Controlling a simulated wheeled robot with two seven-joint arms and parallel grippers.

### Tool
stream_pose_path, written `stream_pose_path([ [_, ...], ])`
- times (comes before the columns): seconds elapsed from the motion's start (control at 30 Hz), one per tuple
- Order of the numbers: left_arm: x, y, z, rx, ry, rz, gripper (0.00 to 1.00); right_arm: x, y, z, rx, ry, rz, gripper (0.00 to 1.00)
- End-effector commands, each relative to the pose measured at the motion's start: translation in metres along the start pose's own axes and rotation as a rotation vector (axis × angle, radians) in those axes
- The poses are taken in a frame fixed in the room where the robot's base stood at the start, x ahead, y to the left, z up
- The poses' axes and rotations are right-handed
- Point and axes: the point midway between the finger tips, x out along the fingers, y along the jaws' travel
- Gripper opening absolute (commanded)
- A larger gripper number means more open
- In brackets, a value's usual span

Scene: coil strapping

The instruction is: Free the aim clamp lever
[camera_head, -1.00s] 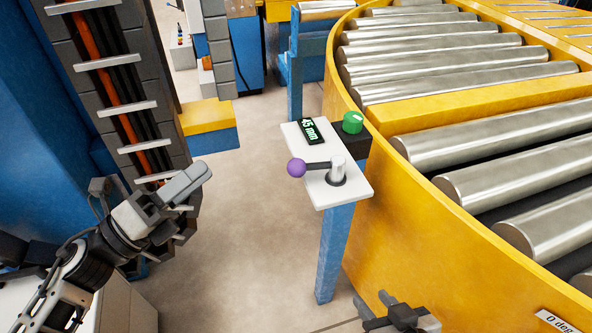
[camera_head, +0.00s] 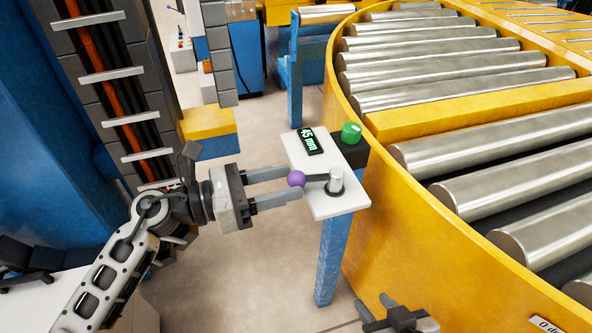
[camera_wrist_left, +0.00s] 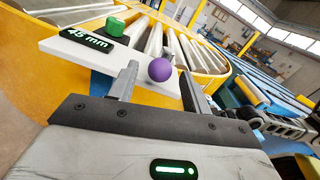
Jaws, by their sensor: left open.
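The clamp lever stands on a white panel (camera_head: 336,203), with a grey pivot post (camera_head: 336,180), a dark arm and a purple ball knob (camera_head: 296,178) pointing left. My left gripper (camera_head: 292,183) is open, its two fingers reaching right with the knob between their tips. In the left wrist view the purple knob (camera_wrist_left: 160,69) shows between and just beyond the open fingers (camera_wrist_left: 158,82); contact cannot be told. My right gripper (camera_head: 395,308) shows only in part at the bottom edge, and its jaw state is unclear.
A display reading 45 mm (camera_head: 311,141) and a green knob (camera_head: 351,133) sit beside the lever. A blue post (camera_head: 333,255) holds the panel. The yellow roller conveyor (camera_head: 390,215) curves close on the right. Floor is clear left of the post.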

Motion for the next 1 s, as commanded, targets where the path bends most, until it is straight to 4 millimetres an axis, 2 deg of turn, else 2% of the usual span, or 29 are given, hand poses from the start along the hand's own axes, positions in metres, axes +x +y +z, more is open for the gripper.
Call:
stream_pose_path([
  [0.03,0.009,-0.001,0.003,-0.002,-0.003,-0.002,0.48,-0.001,0.0,-0.002,-0.005,-0.002,0.001,0.36],
  [0.2,0.025,0.0,0.001,-0.001,-0.002,0.001,0.48,-0.001,0.001,-0.001,-0.013,-0.009,0.002,0.36],
  [0.57,0.03,0.0,0.0,-0.001,0.0,0.001,0.48,-0.001,0.001,-0.001,-0.018,-0.007,0.002,0.36],
  [0.73,0.03,0.0,0.0,-0.001,0.0,0.001,0.04,-0.001,0.001,-0.001,-0.017,-0.007,0.001,0.36],
  [0.77,0.03,0.0,0.0,-0.001,0.0,0.001,0.0,-0.001,0.001,-0.001,-0.017,-0.007,0.001,0.36],
  [1.0,0.025,0.004,-0.002,0.001,0.003,-0.006,0.0,0.003,0.001,0.003,-0.013,-0.005,-0.001,0.36],
])
